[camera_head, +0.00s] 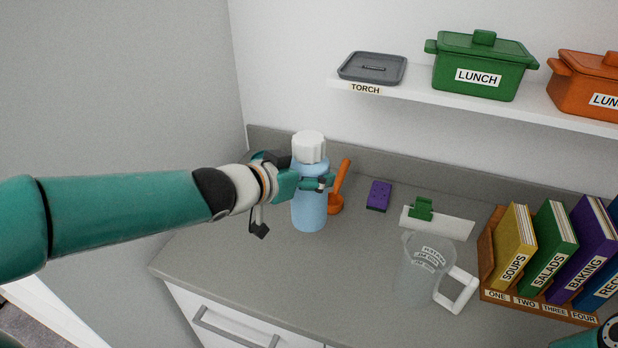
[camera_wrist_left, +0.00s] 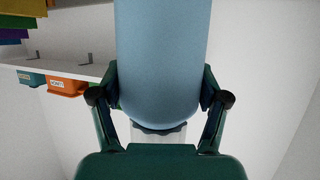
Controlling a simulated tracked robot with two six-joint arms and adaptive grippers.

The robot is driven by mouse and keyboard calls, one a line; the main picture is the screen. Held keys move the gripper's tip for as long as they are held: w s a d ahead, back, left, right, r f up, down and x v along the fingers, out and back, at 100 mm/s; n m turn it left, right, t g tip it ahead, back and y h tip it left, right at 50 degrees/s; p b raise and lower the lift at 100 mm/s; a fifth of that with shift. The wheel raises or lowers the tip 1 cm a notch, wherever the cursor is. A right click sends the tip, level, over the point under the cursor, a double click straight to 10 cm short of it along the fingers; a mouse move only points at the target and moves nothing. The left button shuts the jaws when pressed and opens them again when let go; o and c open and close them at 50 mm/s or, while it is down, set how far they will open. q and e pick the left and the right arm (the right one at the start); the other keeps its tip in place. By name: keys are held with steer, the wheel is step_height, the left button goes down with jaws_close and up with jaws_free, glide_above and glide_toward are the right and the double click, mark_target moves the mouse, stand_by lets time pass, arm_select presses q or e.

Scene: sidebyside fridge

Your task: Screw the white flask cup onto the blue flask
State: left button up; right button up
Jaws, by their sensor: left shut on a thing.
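The blue flask (camera_head: 309,207) is upright on the grey counter, towards its back left. The white flask cup (camera_head: 309,147) sits on top of the flask; I cannot tell whether it is screwed tight. My left gripper (camera_head: 318,183) comes in from the left and is shut on the flask's upper body, below the cup. In the left wrist view the flask (camera_wrist_left: 163,60) stands between the two fingers (camera_wrist_left: 162,95), and part of the pale cup (camera_wrist_left: 160,135) shows beyond its rounded shoulder.
A purple sponge (camera_head: 379,195), a green clip (camera_head: 422,208), a clear measuring jug (camera_head: 420,270) and a book rack (camera_head: 485,248) are to the right. A shelf (camera_head: 480,106) with lidded pots hangs above. The front left counter is clear.

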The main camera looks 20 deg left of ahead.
mark_target(301, 142)
arm_select(q)
step_height(301, 142, up, 7)
steer(key=p, duration=0.4)
steer(key=shift+f, duration=0.2)
